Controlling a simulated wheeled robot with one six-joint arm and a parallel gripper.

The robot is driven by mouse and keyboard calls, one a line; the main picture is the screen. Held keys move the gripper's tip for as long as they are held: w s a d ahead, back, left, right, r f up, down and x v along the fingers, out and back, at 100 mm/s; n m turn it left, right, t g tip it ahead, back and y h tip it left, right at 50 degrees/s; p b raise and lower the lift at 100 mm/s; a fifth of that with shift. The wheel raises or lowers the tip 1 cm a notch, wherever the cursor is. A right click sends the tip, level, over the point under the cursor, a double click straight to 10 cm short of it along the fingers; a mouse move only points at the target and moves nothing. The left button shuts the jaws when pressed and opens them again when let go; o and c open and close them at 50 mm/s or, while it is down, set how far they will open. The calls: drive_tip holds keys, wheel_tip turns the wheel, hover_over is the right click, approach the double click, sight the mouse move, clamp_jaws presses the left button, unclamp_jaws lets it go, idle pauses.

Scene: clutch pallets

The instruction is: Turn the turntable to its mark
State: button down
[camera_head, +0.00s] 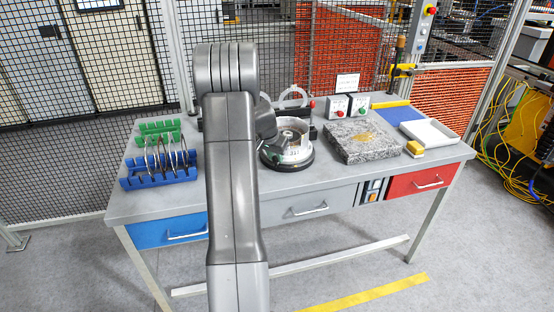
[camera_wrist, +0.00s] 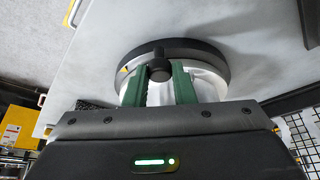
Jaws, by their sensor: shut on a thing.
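The turntable (camera_head: 297,156) is a round, pale disc with a dark rim, standing on the grey table just right of my arm. In the wrist view its dark ring (camera_wrist: 207,56) and pale body fill the middle. A black knob (camera_wrist: 159,70) stands at its rim. My gripper (camera_wrist: 160,80) has two green fingers, one on each side of the knob, shut on it. A small yellow mark (camera_wrist: 124,69) shows at the ring's left edge in the wrist view. My arm hides part of the turntable's left side in the head view.
A blue rack (camera_head: 160,180) with several rings and a green rack (camera_head: 158,128) stand at left. The table's front strip is clear.

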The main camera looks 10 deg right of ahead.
drive_tip(key=shift+w+a+m+b, duration=0.2)
drive_tip(key=shift+a+m+b, duration=0.1)
drive_tip(key=shift+b, duration=0.05)
drive_tip(key=c, duration=1.2)
unclamp_jaws()
drive_tip(key=shift+c, duration=0.2)
drive_tip(key=b+v, duration=0.2)
drive_tip(key=v, duration=1.1)
drive_tip(key=shift+a+r, duration=0.3)
